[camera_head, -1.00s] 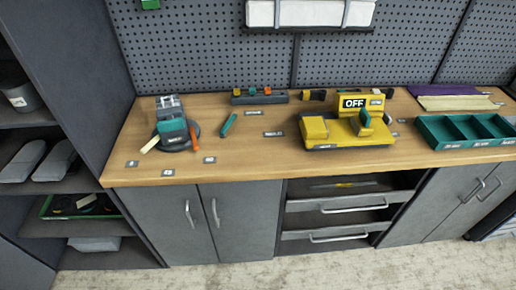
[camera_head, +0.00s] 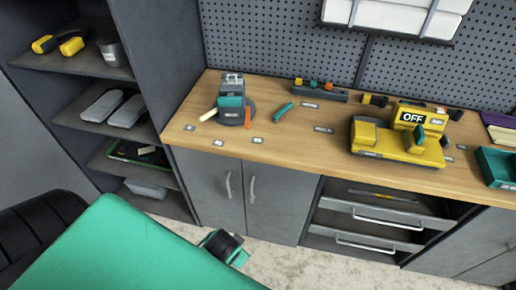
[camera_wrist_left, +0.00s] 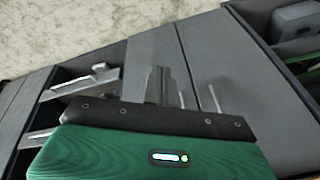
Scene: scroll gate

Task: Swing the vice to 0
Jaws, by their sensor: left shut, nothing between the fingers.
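The vice (camera_head: 232,92), grey with a teal front, stands on a dark round base (camera_head: 236,119) near the left end of the wooden bench (camera_head: 300,155). A cream bar (camera_head: 208,115) sticks out at its left and a small orange piece (camera_head: 248,118) is at its right. Small labels lie around its front, one at front left (camera_head: 190,127), one in front (camera_head: 218,142) and one at front right (camera_head: 258,140); I cannot read their numbers. In the left wrist view my left gripper (camera_wrist_left: 158,84) is shut and empty, in front of the cabinet doors, apart from the vice. My right gripper is out of view.
A yellow machine with an OFF sign (camera_head: 412,117) stands to the right on the bench. A teal tool (camera_head: 284,111) lies right of the vice. A shelf unit (camera_head: 120,120) rises left of the bench. A drawer below (camera_head: 370,205) stands partly open.

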